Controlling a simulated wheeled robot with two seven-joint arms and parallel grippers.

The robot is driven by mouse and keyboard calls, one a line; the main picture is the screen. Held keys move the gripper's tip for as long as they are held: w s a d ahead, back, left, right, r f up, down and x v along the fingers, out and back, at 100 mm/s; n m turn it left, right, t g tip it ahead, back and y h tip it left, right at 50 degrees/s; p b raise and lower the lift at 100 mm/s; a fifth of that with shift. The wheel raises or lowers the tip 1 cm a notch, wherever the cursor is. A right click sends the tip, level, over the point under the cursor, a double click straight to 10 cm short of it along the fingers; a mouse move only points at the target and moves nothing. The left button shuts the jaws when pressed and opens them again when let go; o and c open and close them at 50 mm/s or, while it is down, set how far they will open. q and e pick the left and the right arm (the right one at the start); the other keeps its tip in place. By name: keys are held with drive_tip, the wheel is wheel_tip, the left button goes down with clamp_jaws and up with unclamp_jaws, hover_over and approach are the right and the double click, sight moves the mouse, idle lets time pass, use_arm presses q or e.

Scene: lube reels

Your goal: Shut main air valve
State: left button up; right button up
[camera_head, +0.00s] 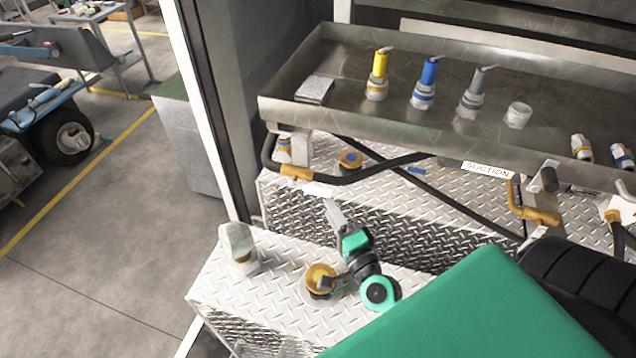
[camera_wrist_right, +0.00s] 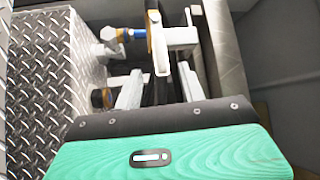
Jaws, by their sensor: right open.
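My right gripper (camera_head: 332,206), teal with grey fingers, is below the left front edge of the metal tray in the head view. In the right wrist view its two fingers (camera_wrist_right: 160,90) are open, with a gap between them. A white bracket-like piece (camera_wrist_right: 163,65) shows just ahead of that gap. A brass-coloured valve piece (camera_head: 297,173) sits under the tray's left corner, joined to a black hose (camera_head: 365,177). I cannot tell from any label which fitting is the main air valve. My left gripper is not in view.
The tray (camera_head: 345,55) holds yellow, blue and grey-topped fittings. A second brass handle (camera_head: 540,215) hangs near the SUCTION label (camera_head: 487,170). A brass round fitting (camera_head: 320,280) stands on the diamond-plate step (camera_head: 270,300). A blue-banded fitting (camera_wrist_right: 130,34) is close to the fingers.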

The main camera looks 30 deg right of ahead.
sight(322, 195)
drive_tip(key=w+p, duration=0.1)
drive_tip(key=w, duration=0.2)
drive_tip(key=w+r+p, duration=0.1)
drive_tip(key=w, duration=0.2)
drive_tip(key=shift+w+d+r, duration=0.1)
drive_tip(key=shift+w+p, duration=0.3)
drive_tip(key=shift+w, duration=0.2)
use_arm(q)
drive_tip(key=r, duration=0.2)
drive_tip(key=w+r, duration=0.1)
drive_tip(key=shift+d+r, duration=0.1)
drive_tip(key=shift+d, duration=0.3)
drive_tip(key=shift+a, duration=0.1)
use_arm(e)
drive_tip(key=shift+c, duration=0.2)
